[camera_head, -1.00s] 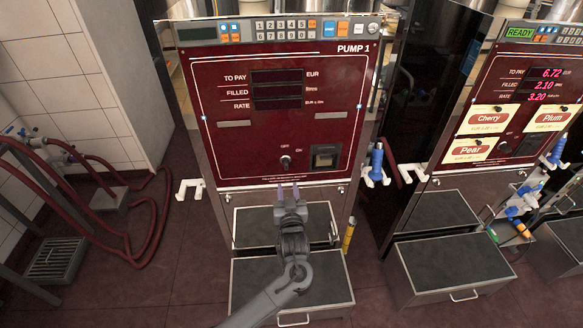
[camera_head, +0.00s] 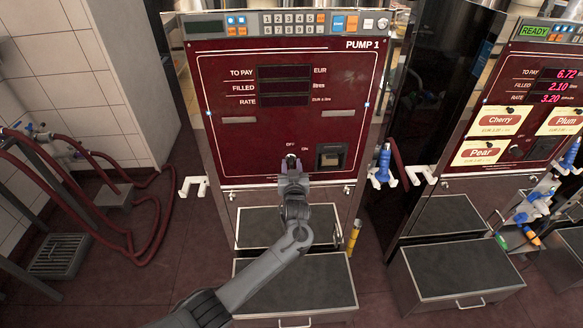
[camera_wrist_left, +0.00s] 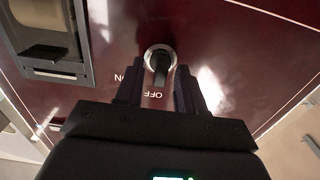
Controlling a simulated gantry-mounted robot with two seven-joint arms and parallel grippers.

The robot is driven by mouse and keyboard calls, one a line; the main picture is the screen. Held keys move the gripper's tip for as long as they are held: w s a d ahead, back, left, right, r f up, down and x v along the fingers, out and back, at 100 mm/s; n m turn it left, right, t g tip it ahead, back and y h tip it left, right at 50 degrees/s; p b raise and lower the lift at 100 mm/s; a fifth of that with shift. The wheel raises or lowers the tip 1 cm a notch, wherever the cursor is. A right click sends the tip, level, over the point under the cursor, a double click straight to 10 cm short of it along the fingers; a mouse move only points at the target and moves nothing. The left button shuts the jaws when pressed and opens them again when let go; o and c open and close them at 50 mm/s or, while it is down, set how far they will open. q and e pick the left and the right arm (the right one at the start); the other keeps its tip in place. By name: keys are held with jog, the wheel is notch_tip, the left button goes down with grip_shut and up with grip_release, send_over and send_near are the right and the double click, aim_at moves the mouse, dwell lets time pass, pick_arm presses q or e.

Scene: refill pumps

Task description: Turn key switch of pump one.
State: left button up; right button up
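Pump 1 (camera_head: 225,140) is a dark red panel with dark displays. Its key switch (camera_head: 291,157) sits low on the panel, mostly hidden by my left gripper (camera_head: 291,168). In the left wrist view the key switch (camera_wrist_left: 159,60) shows as a silver ring with a black handle, which lies along the line toward the OFF label. The ON label is to its left in that upside-down view. My left gripper (camera_wrist_left: 158,92) is open there, one dark finger on each side of the handle; I cannot tell whether they touch it. My right gripper is not in view.
A card slot unit (camera_head: 330,158) is just right of the switch, also close in the left wrist view (camera_wrist_left: 45,35). White hooks (camera_head: 193,186) and a blue nozzle (camera_head: 383,165) flank the pump. A step (camera_head: 300,268) stands below. A lit second pump (camera_head: 530,60) is at right.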

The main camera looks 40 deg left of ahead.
pick_arm(q)
jog(key=shift+c, duration=0.4)
grip_shut()
jog(key=shift+s, duration=0.1)
